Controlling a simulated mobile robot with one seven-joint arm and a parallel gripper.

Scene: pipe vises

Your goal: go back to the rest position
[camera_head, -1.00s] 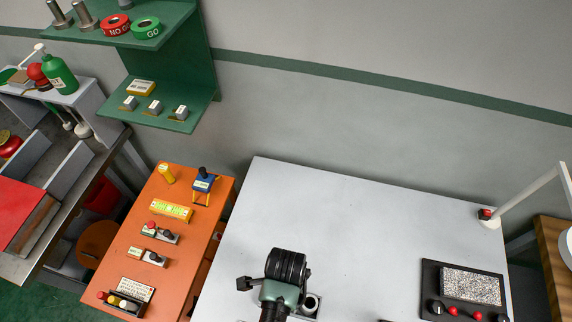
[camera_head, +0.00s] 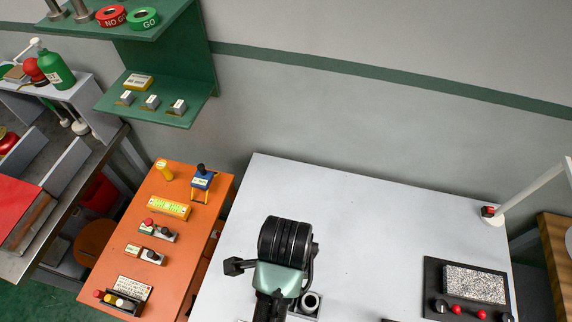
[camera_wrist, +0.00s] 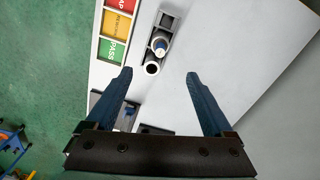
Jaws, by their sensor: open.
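My gripper (camera_wrist: 158,82) shows in the wrist view with its two blue fingers spread wide apart and nothing between the tips. It is above the white table (camera_wrist: 225,50). In the head view my arm stands over the front of the white table (camera_head: 370,215), and the fingers are hidden there. Beyond the fingertips in the wrist view lies a grey holder (camera_wrist: 165,22) with a round pipe-like piece (camera_wrist: 160,45) in it. A pale ring-shaped end (camera_wrist: 152,69) sits just nearer. In the head view a similar ring (camera_head: 310,302) shows beside my arm.
A coloured label board (camera_wrist: 116,25) lies left of the holder. An orange bench (camera_head: 175,235) with several small devices stands left. A green shelf (camera_head: 160,100) hangs on the wall. A dark panel (camera_head: 435,285) and a lamp base (camera_head: 492,216) are at right. The table's back middle is clear.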

